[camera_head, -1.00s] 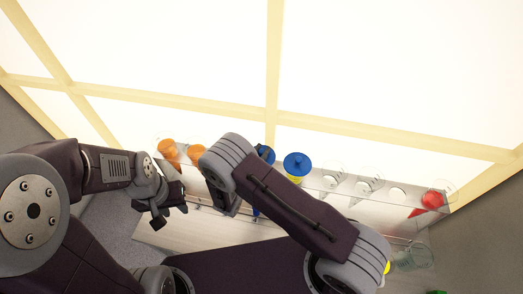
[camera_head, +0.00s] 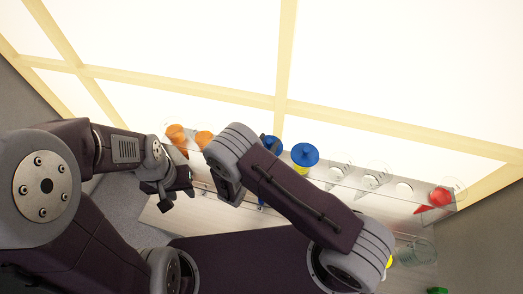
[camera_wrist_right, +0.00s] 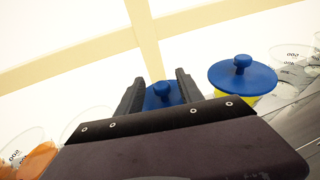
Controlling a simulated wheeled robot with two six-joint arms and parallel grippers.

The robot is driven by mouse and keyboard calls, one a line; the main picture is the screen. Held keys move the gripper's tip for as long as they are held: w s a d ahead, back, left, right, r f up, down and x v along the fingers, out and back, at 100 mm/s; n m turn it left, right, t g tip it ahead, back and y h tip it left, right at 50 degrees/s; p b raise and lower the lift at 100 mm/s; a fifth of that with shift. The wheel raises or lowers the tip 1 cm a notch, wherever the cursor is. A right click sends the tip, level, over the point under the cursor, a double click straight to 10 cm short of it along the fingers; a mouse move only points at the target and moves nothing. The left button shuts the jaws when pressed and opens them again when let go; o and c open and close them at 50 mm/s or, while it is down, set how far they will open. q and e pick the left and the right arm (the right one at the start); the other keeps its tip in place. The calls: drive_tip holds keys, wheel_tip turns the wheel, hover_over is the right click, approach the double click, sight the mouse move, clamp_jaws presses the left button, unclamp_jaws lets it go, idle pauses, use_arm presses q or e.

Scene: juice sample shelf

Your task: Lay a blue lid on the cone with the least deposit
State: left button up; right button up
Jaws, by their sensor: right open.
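A blue lid with a knob (camera_head: 306,153) lies on a cone with yellow content on the shelf; it also shows in the right wrist view (camera_wrist_right: 243,78). A second blue lid (camera_head: 271,143) is beside it, partly hidden behind my right arm. In the right wrist view this second lid (camera_wrist_right: 160,98) shows between the fingers of my right gripper (camera_wrist_right: 160,84), which is open; I cannot tell whether they touch it. My left gripper (camera_head: 176,196) looks open and empty, in front of the shelf's left end. The deposits in the cones cannot be made out.
Orange cones (camera_head: 177,133) stand at the shelf's left end, and a red one (camera_head: 438,197) at its right end. Several clear cones (camera_head: 371,177) stand between. A clear glass (camera_head: 418,253) and a green object (camera_head: 437,290) are lower right. A bright window wall rises behind the shelf.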

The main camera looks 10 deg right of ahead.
drive_tip(key=b+v, duration=0.2)
drive_tip(key=v, duration=0.9)
drive_tip(key=shift+d, duration=0.1)
